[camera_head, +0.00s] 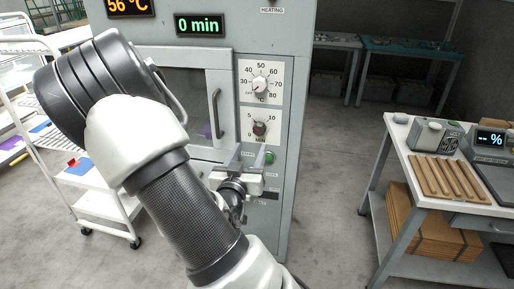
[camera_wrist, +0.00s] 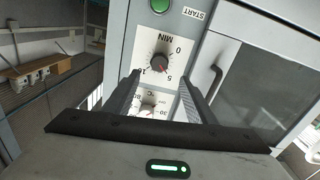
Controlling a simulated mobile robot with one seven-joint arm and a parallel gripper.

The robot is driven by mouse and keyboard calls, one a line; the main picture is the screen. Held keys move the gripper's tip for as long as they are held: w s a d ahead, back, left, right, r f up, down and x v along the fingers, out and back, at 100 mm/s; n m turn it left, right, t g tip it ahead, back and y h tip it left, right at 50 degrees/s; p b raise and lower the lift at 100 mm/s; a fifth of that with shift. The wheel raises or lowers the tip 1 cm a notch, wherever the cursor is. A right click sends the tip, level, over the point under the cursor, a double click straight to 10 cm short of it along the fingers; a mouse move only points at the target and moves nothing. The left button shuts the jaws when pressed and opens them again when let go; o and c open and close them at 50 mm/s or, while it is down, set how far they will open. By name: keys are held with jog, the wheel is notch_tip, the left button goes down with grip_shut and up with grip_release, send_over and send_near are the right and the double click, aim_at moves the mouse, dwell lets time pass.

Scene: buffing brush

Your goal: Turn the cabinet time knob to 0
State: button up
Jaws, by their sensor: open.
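The time knob (camera_head: 260,128) is a small dark dial on a white plate marked MIN on the cabinet (camera_head: 294,70) front, below the temperature knob (camera_head: 260,84). In the wrist view, which is upside down, the time knob (camera_wrist: 160,63) shows between and beyond my fingertips. Its red mark seems to lie toward the 5 side; the exact setting is hard to read. The green display (camera_head: 199,25) reads 0 min. My gripper (camera_wrist: 159,77) is open and empty, with its dark fingers apart. In the head view my gripper (camera_head: 250,178) is below the knob, partly hidden by my arm.
A green START button (camera_head: 269,158) sits below the time knob. The cabinet door has a vertical handle (camera_head: 216,114) to the knob's left. A white rack cart (camera_head: 95,200) stands at left. A workbench (camera_head: 400,133) with wooden strips stands at right, with open floor between.

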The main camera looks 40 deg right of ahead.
aim_at(258, 131)
jog(key=b+x, duration=0.1)
jog(key=x, duration=0.8)
jog(key=shift+w+d, duration=0.15)
jog(key=shift+d, duration=0.2)
jog(key=shift+c, duration=0.5)
jog(key=c, duration=1)
jog(key=shift+o, duration=0.3)
